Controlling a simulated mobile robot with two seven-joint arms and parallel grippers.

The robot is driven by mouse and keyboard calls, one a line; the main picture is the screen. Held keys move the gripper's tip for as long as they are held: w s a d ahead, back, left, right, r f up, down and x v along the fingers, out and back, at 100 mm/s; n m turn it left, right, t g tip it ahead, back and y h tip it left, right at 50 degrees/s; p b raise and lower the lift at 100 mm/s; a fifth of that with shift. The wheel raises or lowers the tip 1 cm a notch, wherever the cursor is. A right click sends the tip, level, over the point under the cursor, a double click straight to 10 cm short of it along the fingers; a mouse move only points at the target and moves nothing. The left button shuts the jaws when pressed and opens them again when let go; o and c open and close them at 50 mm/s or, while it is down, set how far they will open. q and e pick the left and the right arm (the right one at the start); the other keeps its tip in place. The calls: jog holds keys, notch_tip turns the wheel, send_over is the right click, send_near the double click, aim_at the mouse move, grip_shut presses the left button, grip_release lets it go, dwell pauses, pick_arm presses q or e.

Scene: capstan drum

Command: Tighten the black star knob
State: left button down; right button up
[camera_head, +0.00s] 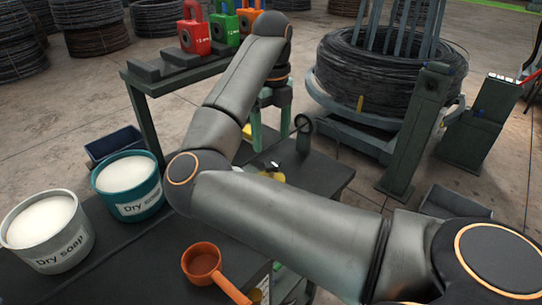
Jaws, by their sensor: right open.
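My right arm crosses the view from the lower right, bends at the left and rises to the wrist at the top. My right gripper (271,130) hangs from it, pointing down, its two fingers apart and empty. A small dark part (273,166) with yellow beside it shows just above my forearm, below the fingers. It may be the black star knob, but its shape is too small and too covered to tell. My forearm hides what lies in front of it. My left gripper is not in view.
A dark post with a round black ring (303,124) stands right of the gripper. Two soap tubs, grey (50,252) and teal (138,208), and an orange ladle (202,262) are on the near bench. A wire coil (375,85) stands behind; colored padlock-shaped weights (194,38) sit on a rack.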

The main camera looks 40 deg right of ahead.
aim_at(272, 162)
notch_tip(272, 162, down, 7)
jog(key=shift+r, duration=0.2)
jog(key=shift+c, duration=0.4)
grip_shut()
dwell(0.3)
